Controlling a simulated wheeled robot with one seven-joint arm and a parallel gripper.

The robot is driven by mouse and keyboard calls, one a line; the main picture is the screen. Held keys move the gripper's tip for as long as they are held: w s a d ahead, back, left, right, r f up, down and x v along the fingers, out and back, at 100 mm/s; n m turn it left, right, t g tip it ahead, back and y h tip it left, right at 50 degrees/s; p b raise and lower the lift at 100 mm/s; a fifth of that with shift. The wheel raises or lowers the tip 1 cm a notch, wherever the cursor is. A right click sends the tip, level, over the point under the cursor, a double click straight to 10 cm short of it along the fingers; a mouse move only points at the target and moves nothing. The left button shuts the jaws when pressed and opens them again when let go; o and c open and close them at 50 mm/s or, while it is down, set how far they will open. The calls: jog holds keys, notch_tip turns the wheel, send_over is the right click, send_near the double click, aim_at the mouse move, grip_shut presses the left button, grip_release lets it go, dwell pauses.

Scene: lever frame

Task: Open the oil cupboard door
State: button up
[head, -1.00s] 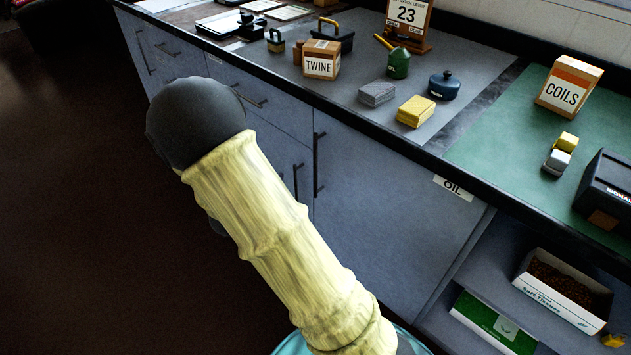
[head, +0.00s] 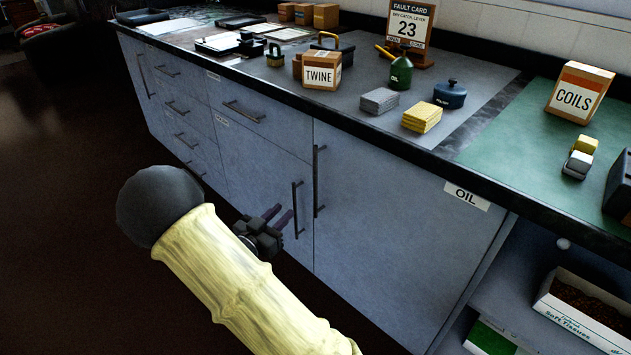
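The oil cupboard door (head: 395,215) is a blue-grey panel under the counter, with a white OIL label (head: 467,196) at its top right. It looks shut. Its dark vertical handle (head: 317,182) is on its left edge. My gripper (head: 280,220) is left of and below that handle, in front of the neighbouring door's vertical handle (head: 297,210). Its two fingers show apart with a gap between them, and nothing is seen between them. I cannot tell whether it touches the neighbouring handle. My arm's pale yellow sleeve fills the lower middle.
The counter (head: 430,158) runs above the cupboards, holding a TWINE box (head: 321,72), sponges (head: 421,117), an oil can (head: 401,73) and a COILS box (head: 579,93). Drawers (head: 180,110) lie to the left. Open shelves (head: 515,285) with boxes are at the right. The floor at left is clear.

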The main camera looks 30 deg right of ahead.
aim_at(315, 181)
jog(key=b+x, duration=0.4)
jog(key=x, duration=1.2)
jog(key=shift+w+d, duration=0.1)
jog(key=shift+d, duration=0.05)
jog(key=shift+c, duration=0.3)
grip_shut()
